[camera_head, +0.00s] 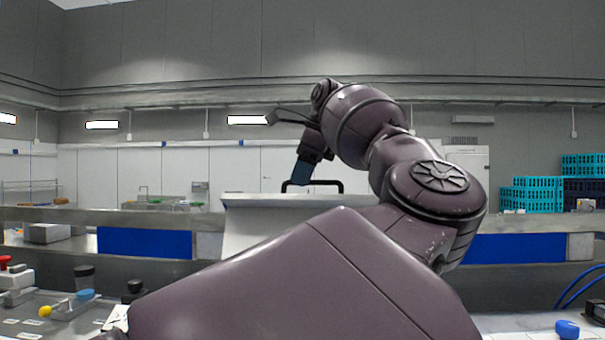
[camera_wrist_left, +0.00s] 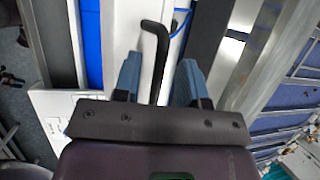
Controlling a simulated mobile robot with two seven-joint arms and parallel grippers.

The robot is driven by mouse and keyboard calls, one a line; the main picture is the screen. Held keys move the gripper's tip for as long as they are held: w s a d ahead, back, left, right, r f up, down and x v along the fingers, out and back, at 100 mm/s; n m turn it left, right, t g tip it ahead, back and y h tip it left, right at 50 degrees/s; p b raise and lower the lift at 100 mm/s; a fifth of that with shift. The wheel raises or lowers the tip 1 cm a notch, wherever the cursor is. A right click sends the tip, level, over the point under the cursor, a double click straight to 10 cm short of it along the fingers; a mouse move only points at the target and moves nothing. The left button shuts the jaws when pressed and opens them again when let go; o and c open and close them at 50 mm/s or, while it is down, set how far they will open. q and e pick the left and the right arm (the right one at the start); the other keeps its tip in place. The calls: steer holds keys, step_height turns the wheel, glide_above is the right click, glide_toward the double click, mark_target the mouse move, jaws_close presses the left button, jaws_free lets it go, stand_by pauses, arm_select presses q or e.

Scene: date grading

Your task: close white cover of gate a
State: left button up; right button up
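The white cover (camera_head: 255,228) is a pale panel in the middle of the head view, partly hidden behind my arm. A black handle (camera_head: 327,183) stands along its top edge, and it also shows in the left wrist view (camera_wrist_left: 162,42). My left gripper (camera_head: 299,178) is over the handle, pointing down. In the left wrist view its two blue fingers (camera_wrist_left: 160,68) are apart, one on each side of the black handle bar, with gaps visible between bar and fingers. I cannot tell from these views how far the cover is raised. My right gripper is not in view.
A metal rail with blue panels (camera_head: 145,242) runs across behind my arm. Teal crates (camera_head: 531,195) stand at the far right. A panel with a red button, a yellow-tipped lever and a blue knob (camera_head: 86,295) is at the lower left. A blue cap (camera_head: 567,329) is at the lower right.

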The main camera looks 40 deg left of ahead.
arm_select(q)
jaws_close()
steer(key=shift+s, duration=0.1)
stand_by(0.4)
